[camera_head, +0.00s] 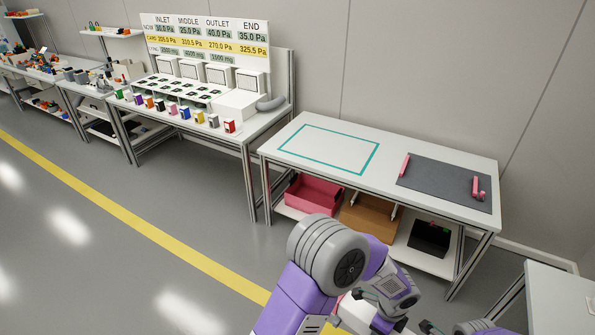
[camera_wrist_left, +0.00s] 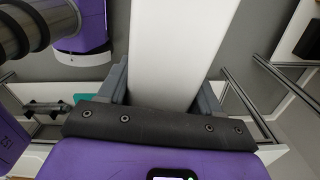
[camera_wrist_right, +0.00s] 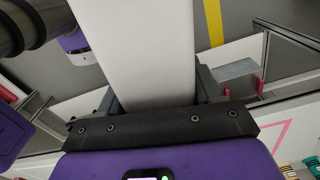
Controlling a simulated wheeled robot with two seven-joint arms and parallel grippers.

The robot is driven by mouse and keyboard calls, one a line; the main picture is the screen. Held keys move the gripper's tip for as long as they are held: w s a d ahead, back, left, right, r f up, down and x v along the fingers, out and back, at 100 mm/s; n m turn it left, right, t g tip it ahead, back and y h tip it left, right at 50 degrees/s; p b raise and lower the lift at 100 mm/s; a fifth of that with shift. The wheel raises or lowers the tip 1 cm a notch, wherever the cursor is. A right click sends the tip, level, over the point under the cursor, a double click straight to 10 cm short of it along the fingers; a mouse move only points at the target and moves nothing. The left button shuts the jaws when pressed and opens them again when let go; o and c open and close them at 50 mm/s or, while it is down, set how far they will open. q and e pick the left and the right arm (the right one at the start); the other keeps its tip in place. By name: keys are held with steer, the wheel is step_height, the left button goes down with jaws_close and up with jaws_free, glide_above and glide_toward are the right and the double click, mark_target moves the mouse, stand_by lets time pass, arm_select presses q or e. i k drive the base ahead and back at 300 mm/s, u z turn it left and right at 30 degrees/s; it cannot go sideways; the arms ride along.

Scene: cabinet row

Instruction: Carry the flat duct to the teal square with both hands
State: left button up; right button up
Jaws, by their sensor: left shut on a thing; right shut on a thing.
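The flat duct is a long, plain white flat piece, seen close in the left wrist view (camera_wrist_left: 175,45) and the right wrist view (camera_wrist_right: 135,45). My left gripper (camera_wrist_left: 163,85) is shut on it, with a grey finger on each side. My right gripper (camera_wrist_right: 155,90) is shut on it in the same way. The duct's ends are out of view in both wrist views. The teal square (camera_head: 368,160) is an outline on the left part of a white table, and its inside is bare. In the head view my left arm rises in front of that table.
On the white table (camera_head: 390,145), right of the square, lies a dark grey mat (camera_head: 440,185) with pink pieces. Below are a pink bin (camera_head: 312,195) and a brown box (camera_head: 367,218). A bench with a pressure board (camera_head: 205,40) stands left. Another white table (camera_head: 560,300) stands at lower right.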

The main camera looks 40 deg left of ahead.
mark_target(332, 150)
steer(key=u, duration=0.4)
steer(key=i, duration=0.5)
steer(key=u, duration=1.05)
steer(key=i, duration=1.05)
steer(key=u, duration=0.4)
steer(key=i, duration=1.4)
steer(key=z, duration=0.85)
steer(key=i, duration=0.95)
steer(key=z, duration=0.65)
